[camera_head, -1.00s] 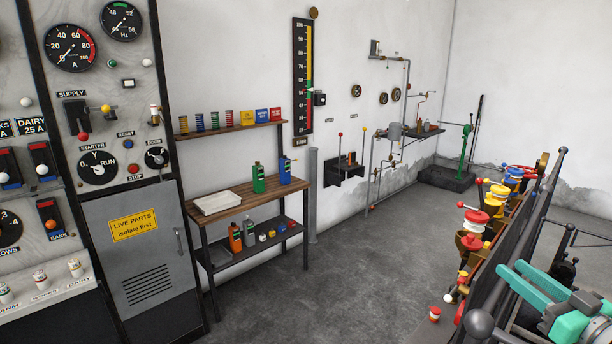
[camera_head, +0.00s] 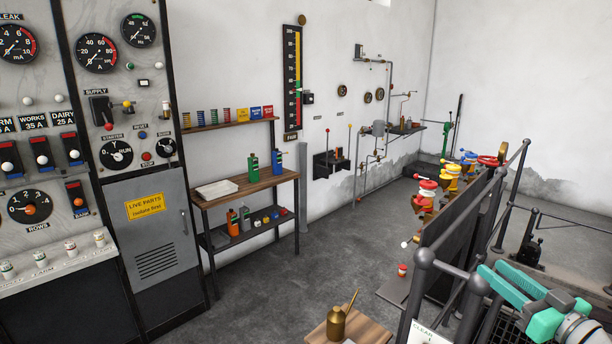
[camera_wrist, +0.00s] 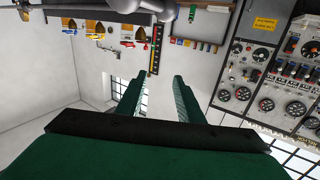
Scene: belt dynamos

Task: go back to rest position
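My gripper (camera_head: 494,268) is at the lower right of the head view, with teal fingers, near the dark metal railing. In the wrist view its two green fingers (camera_wrist: 159,76) stand apart with nothing between them, so it is open and empty. The wrist view is upside down and shows the wall, windows and switch panel beyond the fingers. The arm is folded close to my body at the right edge of the head view.
A railing (camera_head: 423,257) runs along the right. A small wooden table (camera_head: 372,335) with a brass oil can (camera_head: 336,322) stands at the bottom. The middle floor (camera_head: 270,290) is clear.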

